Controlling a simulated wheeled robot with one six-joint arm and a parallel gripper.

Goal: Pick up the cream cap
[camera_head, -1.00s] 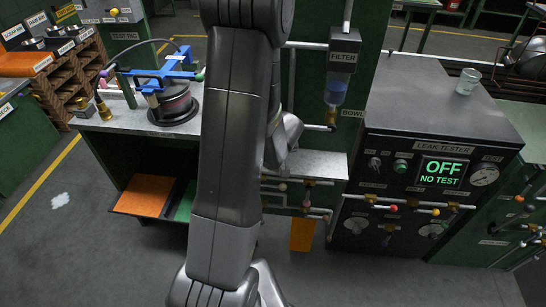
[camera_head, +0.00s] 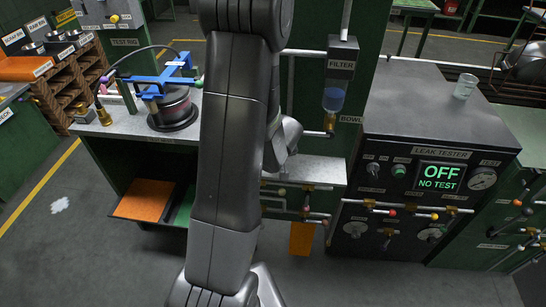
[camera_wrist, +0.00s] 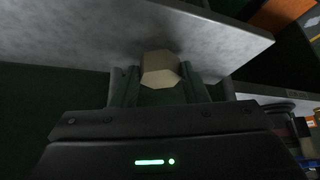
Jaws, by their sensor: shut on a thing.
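The cream cap (camera_wrist: 160,68), a six-sided pale piece, sits between the two fingers of my gripper (camera_wrist: 160,88) in the wrist view. My gripper is shut on it. The cap is close to a grey slab (camera_wrist: 70,35); I cannot tell whether it touches the slab. In the head view my own arm covers the middle, and the gripper and cap are hidden behind it.
A bench with a blue-framed test rig (camera_head: 172,105) stands left of my arm. The leak tester (camera_head: 425,115), reading OFF and NO TEST, stands right with a cup (camera_head: 465,86) on top. A filter (camera_head: 341,68) hangs between. Pipes and coloured knobs line the fronts.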

